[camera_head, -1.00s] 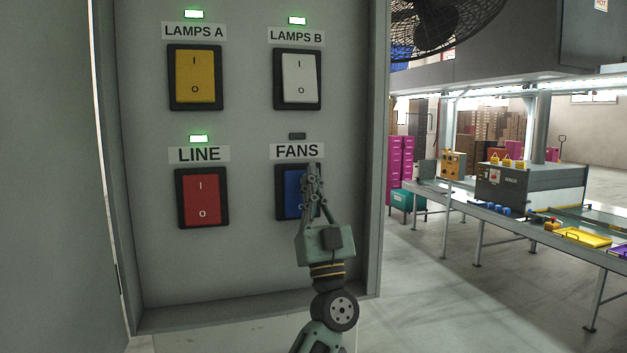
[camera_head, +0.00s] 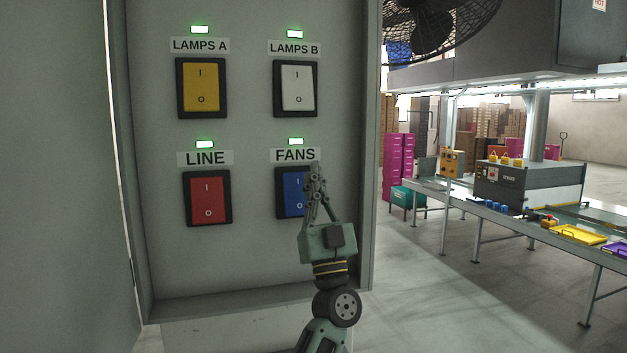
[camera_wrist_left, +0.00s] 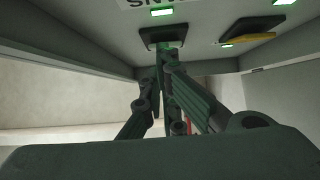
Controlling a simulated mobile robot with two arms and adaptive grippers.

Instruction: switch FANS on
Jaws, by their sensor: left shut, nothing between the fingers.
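The blue FANS switch (camera_head: 291,191) is at the lower right of the grey panel, under its FANS label (camera_head: 295,156). The small lamp (camera_head: 295,141) above that label is lit green. My left gripper (camera_head: 315,168) is shut and empty, its fingertips in front of the upper right part of the switch, hiding that part. In the left wrist view the shut fingertips (camera_wrist_left: 168,48) are at the switch's dark frame (camera_wrist_left: 150,36), near a lit green lamp (camera_wrist_left: 162,12). I cannot tell whether they touch it. My right gripper is not in view.
The yellow LAMPS A (camera_head: 201,87), white LAMPS B (camera_head: 297,88) and red LINE (camera_head: 208,198) switches share the panel, each under a lit green lamp. The panel's right edge (camera_head: 372,150) juts forward beside my gripper. A conveyor table (camera_head: 480,212) stands at right.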

